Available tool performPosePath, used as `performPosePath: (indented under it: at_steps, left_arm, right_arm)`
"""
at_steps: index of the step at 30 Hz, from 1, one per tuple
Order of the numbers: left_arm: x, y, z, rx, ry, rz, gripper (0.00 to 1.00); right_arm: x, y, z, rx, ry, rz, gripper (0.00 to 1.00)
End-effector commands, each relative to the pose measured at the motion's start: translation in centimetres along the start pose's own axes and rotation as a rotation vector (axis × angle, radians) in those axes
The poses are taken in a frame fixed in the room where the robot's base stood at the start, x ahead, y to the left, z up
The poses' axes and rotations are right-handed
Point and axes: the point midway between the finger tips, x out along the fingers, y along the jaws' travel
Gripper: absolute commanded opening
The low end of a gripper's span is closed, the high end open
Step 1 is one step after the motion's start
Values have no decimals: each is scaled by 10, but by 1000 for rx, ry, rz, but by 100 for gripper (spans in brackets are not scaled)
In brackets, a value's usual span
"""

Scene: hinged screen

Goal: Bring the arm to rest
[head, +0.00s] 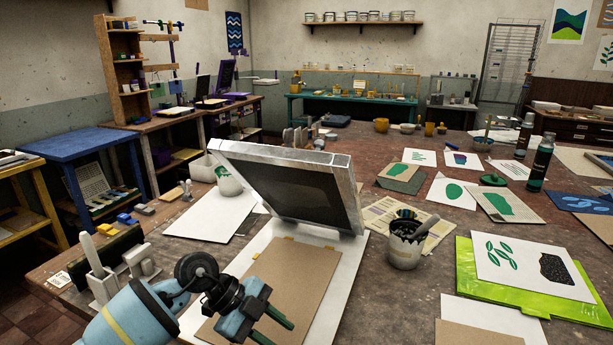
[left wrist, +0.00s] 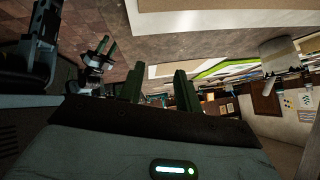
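The hinged screen (head: 283,184) stands tilted up at the back of its white baseboard (head: 345,290). Its silver frame holds a dark mesh. A brown sheet (head: 290,275) lies on the baseboard below, under small yellow tabs. My left gripper (head: 272,328) is over the near part of this sheet, clear of the screen. The left wrist view shows its two green fingers (left wrist: 159,88) apart with nothing between them. My right gripper (left wrist: 106,46) shows small in the left wrist view, its green fingers apart and empty; it is outside the head view.
A grey pot (head: 404,252) with a tool stands right of the baseboard. A lime-green board (head: 467,285) with a print lies farther right. A white holder with a dark block (head: 104,262) is left of my left arm. Bottles (head: 541,160) and prints crowd the right side.

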Motion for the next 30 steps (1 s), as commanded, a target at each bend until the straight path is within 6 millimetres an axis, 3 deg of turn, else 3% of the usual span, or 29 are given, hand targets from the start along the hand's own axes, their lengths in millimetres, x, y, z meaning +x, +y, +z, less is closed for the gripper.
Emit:
performPosePath:
  at_steps: [1, 5, 9, 13, 17, 23, 26, 30]
  left_arm:
    - [13, -1, -20, 32, 101, -69, 34]
    - [23, -13, -67, 91, 329, -300, 34]
    - [10, -25, -100, 79, 509, -580, 34]
    - [-14, -33, -109, 3, 605, -851, 34]
    - [-41, -34, -96, -134, 624, -1113, 34]
    - [-73, -12, -43, -442, 509, -1433, 34]
    - [-78, 14, -8, -626, 391, -1534, 34]
    - [-74, 64, 39, -901, 178, -1588, 34]
  right_arm:
    - [0, 0, 0, 2, 0, 0, 36]
    - [0, -2, 0, 7, 1, 0, 36]
    - [0, -2, -1, 8, 1, 0, 36]
    - [0, -2, -1, 8, 1, 0, 36]
    - [0, -2, 0, 8, 1, 0, 36]
    - [0, -1, 0, 4, 0, 0, 36]
    - [0, 0, 0, 1, 0, 0, 36]
    - [0, 0, 0, -2, 0, 0, 36]
